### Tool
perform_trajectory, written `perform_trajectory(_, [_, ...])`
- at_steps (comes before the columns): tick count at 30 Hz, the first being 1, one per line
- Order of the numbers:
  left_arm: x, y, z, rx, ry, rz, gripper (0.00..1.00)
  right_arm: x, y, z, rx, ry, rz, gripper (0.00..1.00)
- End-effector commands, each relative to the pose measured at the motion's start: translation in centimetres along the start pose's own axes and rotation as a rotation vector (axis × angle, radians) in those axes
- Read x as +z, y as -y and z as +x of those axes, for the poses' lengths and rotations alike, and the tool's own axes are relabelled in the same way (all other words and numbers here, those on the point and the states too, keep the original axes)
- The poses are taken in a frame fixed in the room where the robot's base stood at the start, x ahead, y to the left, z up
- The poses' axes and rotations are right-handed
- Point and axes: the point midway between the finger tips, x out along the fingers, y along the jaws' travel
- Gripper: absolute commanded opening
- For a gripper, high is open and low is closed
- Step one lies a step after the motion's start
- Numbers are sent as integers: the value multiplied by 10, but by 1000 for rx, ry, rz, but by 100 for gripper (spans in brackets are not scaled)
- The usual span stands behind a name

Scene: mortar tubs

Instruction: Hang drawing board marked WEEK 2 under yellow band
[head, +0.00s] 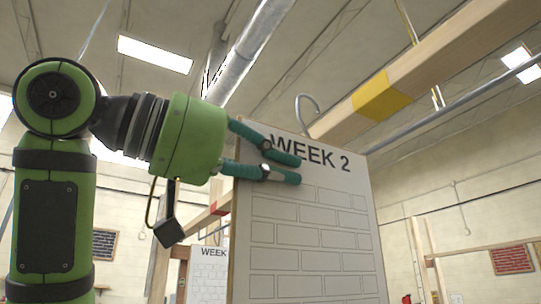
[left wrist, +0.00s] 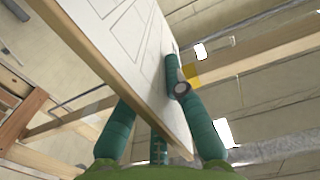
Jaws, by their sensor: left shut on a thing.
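The drawing board marked WEEK 2 (head: 310,225) is a pale panel with a brick pattern and wooden edges, hanging roughly upright from my left gripper (head: 290,168). Two green fingers lie across its front near the lettering; the left wrist view shows the board (left wrist: 110,40) between the fingers. A metal hook (head: 307,108) rises from its top edge. The yellow band (head: 381,97) is on a wooden beam (head: 450,55), up and right of the hook; it also shows in the left wrist view (left wrist: 191,74). The hook looks apart from the band. My right gripper is out of view.
A grey metal rail (head: 450,112) runs below and alongside the beam. Another board (head: 208,278) lettered WEEK, its number hidden, is behind at lower left. Wooden frames (head: 425,260) and a red brick panel (head: 512,259) are at the right. Space right of the board looks clear.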

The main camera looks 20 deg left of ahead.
Motion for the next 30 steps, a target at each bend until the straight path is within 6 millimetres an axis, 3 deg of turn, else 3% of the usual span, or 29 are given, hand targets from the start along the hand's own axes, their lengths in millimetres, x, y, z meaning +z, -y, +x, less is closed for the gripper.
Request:
perform_trajectory(3, [-5, -6, -11, 6, -1, -2, 0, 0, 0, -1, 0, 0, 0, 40])
perform_trajectory(8, [-6, -7, -7, 7, 1, -2, 0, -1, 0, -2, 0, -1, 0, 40])
perform_trajectory(30, [-10, -7, 52, 6, -1, -1, 0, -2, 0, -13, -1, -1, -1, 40])
